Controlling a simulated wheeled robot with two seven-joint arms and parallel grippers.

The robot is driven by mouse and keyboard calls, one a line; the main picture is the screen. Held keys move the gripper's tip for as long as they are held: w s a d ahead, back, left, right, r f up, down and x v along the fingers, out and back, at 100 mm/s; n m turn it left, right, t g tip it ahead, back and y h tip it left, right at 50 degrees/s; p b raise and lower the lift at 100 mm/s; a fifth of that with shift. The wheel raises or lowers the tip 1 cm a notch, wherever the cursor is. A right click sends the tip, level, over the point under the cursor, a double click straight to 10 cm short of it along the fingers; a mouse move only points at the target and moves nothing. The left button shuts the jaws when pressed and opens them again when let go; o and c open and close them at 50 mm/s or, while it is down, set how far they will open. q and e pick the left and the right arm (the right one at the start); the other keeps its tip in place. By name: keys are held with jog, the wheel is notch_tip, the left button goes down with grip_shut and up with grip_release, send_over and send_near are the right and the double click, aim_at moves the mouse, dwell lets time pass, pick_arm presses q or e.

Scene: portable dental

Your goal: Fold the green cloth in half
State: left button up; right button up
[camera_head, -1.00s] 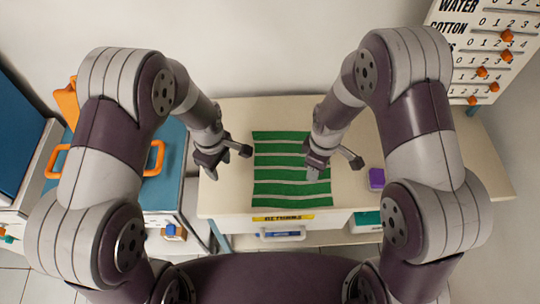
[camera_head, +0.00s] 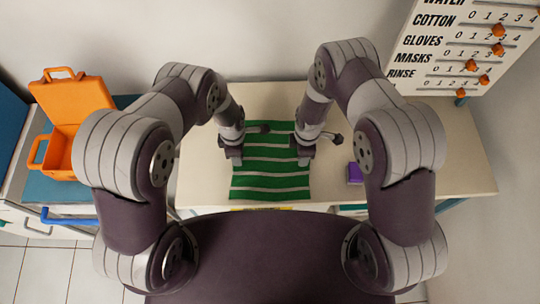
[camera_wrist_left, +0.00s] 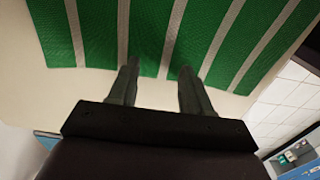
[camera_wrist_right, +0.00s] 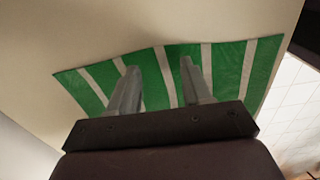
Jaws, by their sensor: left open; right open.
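The green cloth (camera_head: 270,168) with pale stripes lies flat and spread out on the cream table top. It also shows in the left wrist view (camera_wrist_left: 145,35) and in the right wrist view (camera_wrist_right: 235,65). My left gripper (camera_head: 234,158) is open at the cloth's left edge; in the left wrist view its fingers (camera_wrist_left: 158,75) point at the near cloth edge. My right gripper (camera_head: 304,158) is open at the cloth's right edge; in the right wrist view its fingers (camera_wrist_right: 160,65) overlap the striped cloth. Neither holds the cloth. Whether the fingertips touch it is unclear.
A purple block (camera_head: 354,173) sits on the table (camera_head: 420,160) right of the cloth. An open orange case (camera_head: 75,115) stands on the left on a teal surface. A counting board (camera_head: 460,45) with orange knobs stands at the back right.

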pick_arm(q)
jog(key=shift+a, duration=0.1)
pick_arm(e)
jog(key=shift+a, duration=0.1)
pick_arm(q)
jog(key=shift+f+b, duration=0.25)
jog(key=shift+b, duration=0.05)
pick_arm(e)
jog(key=shift+f, duration=0.25)
pick_arm(q)
jog(key=shift+s+r, duration=0.1)
jog(key=shift+c, duration=1.4)
pick_arm(e)
jog(key=shift+r, duration=0.1)
jog(key=shift+c, duration=1.4)
pick_arm(q)
grip_shut()
pick_arm(e)
jog(key=shift+s, duration=0.1)
grip_shut()
